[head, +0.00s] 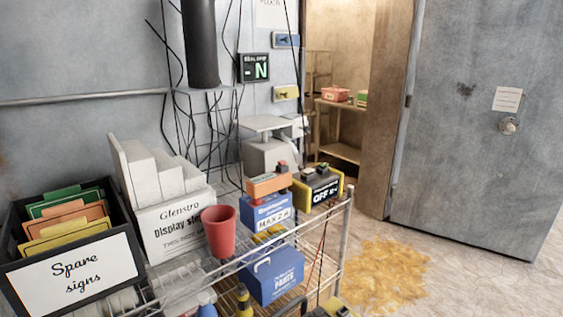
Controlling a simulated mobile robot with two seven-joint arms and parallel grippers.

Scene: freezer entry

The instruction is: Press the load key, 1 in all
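No key with a readable "load" label shows. On the top shelf of a wire cart, an orange box (268,184) with a small red and dark piece on top sits on a blue box (265,212) marked "MAX 2" and a further character. To its right stands a black and yellow box (318,188) reading "OFF" with small keys or knobs on top, one reddish. A dark display (254,68) on the back wall shows a green "-N"; its small heading is hard to read. Neither of my grippers is in view.
The wire cart (347,222) also holds a red cup (219,231), a white carton (175,222) and a black "Spare signs" bin (72,268). A grey door (478,130) stands open at right. A yellowish stain (385,275) marks the floor.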

